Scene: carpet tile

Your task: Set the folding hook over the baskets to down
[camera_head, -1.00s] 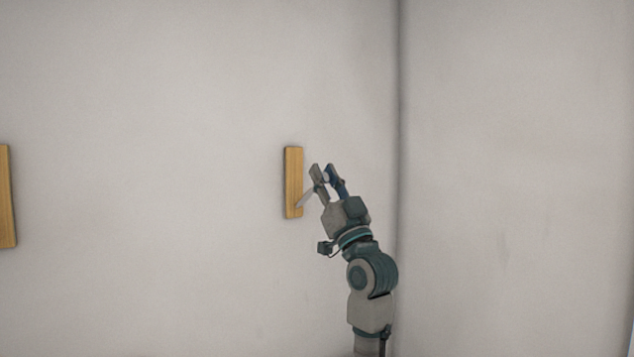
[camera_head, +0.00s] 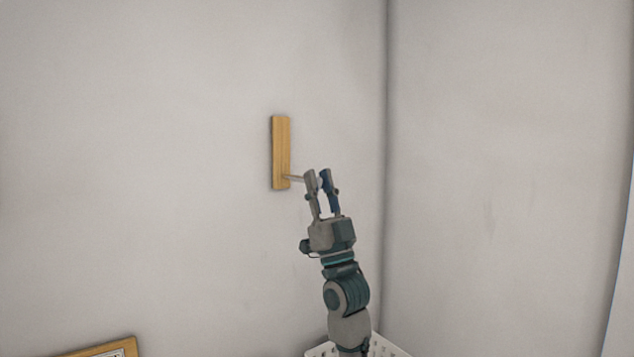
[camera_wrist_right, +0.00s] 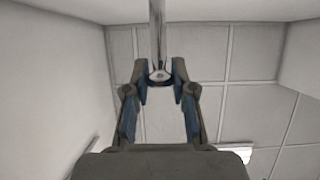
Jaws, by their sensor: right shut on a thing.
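The folding hook has a wooden backplate (camera_head: 281,153) fixed upright on the wall in the head view. A thin metal arm (camera_head: 293,178) sticks out from its lower part, roughly level, toward my right gripper. My right gripper (camera_head: 318,178) is shut on the outer end of this hook arm. In the right wrist view the metal rod (camera_wrist_right: 157,35) comes down from the top and its rounded end sits between the fingertips (camera_wrist_right: 160,75). My left gripper is in neither view.
A white perforated basket (camera_head: 385,346) shows partly at the bottom, behind my right arm. A wood-framed item (camera_head: 110,348) is cut off at the bottom left. A wall corner stands to the right of the hook. The wall around the backplate is bare.

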